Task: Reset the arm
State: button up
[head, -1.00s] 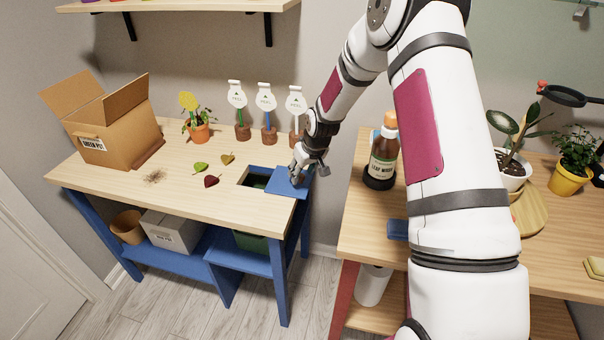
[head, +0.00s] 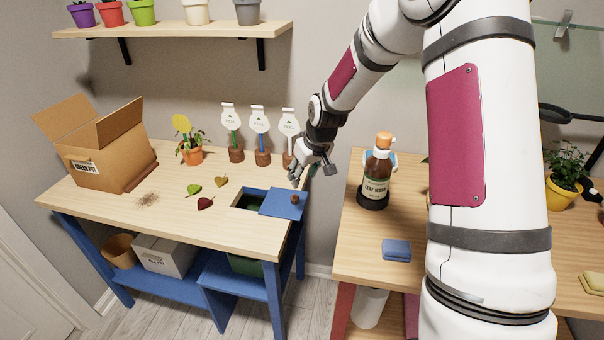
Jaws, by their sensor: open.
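My gripper (head: 312,174) is open and empty. It hangs just above the right end of the left table, over the blue sliding lid (head: 284,206) and its small brown knob (head: 294,199). It looks apart from the knob. The lid sits to the right of the dark opening (head: 250,199) in the tabletop, which is partly uncovered. My arm reaches in from the upper right and hides part of the right table.
The left table (head: 110,200) holds a cardboard box (head: 98,155), a potted plant (head: 190,155), three leaves and three white signs. The right table (head: 350,235) holds a brown bottle (head: 376,175) and a blue sponge (head: 396,250). A shelf (head: 170,29) with several pots hangs above.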

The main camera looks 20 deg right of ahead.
jog(key=s+a+r+h, duration=0.1)
jog(key=s+a+r, duration=0.2)
jog(key=s+r, duration=0.6)
jog(key=s+a+r, duration=0.2)
jog(key=s+r, duration=0.7)
jog(key=s+a+r+m, duration=0.1)
jog(key=s, duration=0.8)
jog(key=s+a+r, duration=0.1)
jog(key=s+a, duration=0.1)
jog(key=s, duration=0.8)
jog(key=shift+a+r+m, duration=0.15)
jog(key=shift+r+m, duration=0.15)
jog(key=shift+m, duration=0.1)
